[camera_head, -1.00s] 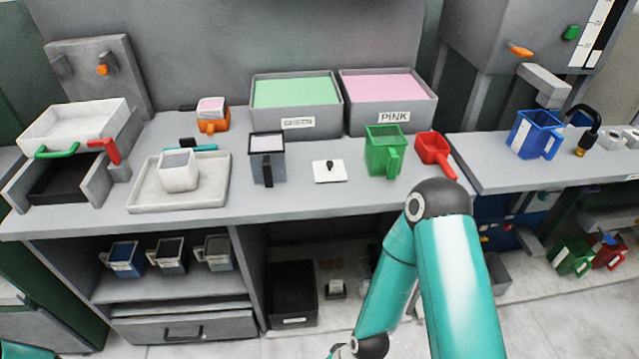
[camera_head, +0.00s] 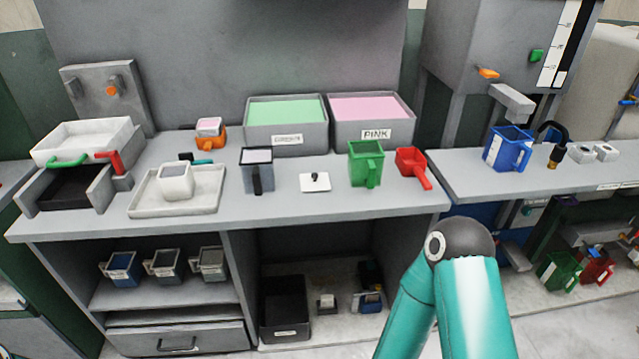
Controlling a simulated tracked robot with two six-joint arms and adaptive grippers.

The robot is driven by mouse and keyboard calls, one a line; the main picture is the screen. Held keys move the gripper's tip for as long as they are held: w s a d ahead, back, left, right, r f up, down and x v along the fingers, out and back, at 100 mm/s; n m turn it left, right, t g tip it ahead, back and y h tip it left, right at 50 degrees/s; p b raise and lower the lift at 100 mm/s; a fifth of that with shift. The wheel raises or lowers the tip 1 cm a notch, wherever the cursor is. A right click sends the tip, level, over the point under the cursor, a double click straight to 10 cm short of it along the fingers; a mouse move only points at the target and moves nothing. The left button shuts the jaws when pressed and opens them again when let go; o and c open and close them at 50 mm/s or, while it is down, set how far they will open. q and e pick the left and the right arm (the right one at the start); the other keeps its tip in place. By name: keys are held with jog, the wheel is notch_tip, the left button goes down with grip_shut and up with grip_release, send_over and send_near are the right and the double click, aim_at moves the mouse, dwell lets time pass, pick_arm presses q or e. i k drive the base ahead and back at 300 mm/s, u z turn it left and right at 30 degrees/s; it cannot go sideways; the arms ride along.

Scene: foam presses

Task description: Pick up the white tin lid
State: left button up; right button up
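The white tin lid (camera_head: 315,184) lies flat on the grey bench top as a small white square with a black knob at its middle. It is between the dark grey tin (camera_head: 258,177) on its left and the green jug (camera_head: 366,164) on its right. Nothing covers it. My teal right arm comes up from the bottom right, but its gripper is outside the view. My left gripper is also outside the view. No gripper is seen near the lid.
A red scoop (camera_head: 412,167) lies right of the green jug. Bins labelled GREEN (camera_head: 287,139) and PINK (camera_head: 375,134) stand behind. A white tray (camera_head: 205,203) with a white cup (camera_head: 175,181) is to the left. The bench in front of the lid is clear.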

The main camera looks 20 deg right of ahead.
aim_at(314, 182)
jog(key=z, duration=0.05)
jog(key=i, duration=0.9)
jog(key=u, duration=0.1)
